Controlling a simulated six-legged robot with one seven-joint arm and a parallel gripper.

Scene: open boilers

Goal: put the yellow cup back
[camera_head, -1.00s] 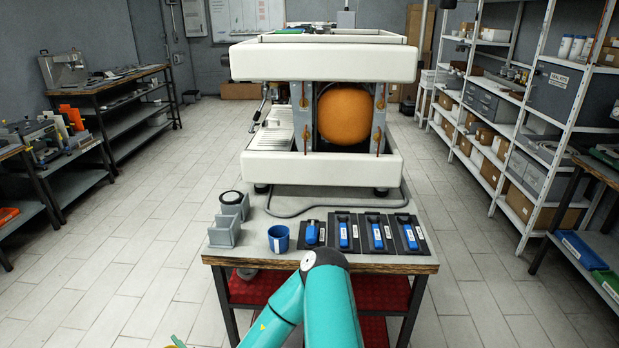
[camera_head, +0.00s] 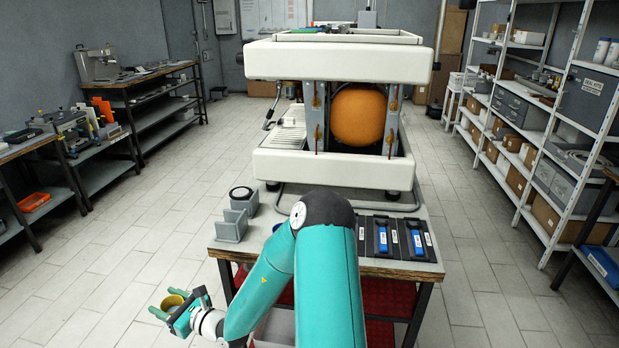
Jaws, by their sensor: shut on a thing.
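The yellow cup (camera_head: 173,301) is at the lower left, off the left side of the bench. My gripper (camera_head: 168,307) is shut on it and holds it out over the tiled floor. Only the cup's rim and part of its inside show clearly between the jaws. The wooden-edged bench (camera_head: 402,266) stands to the right of the cup.
A grey stepped holder (camera_head: 231,228) with a round black-and-white item stands at the bench's left edge. A blue-handled tool (camera_head: 417,239) lies in a black tray. The open boiler machine (camera_head: 335,170) fills the bench's back.

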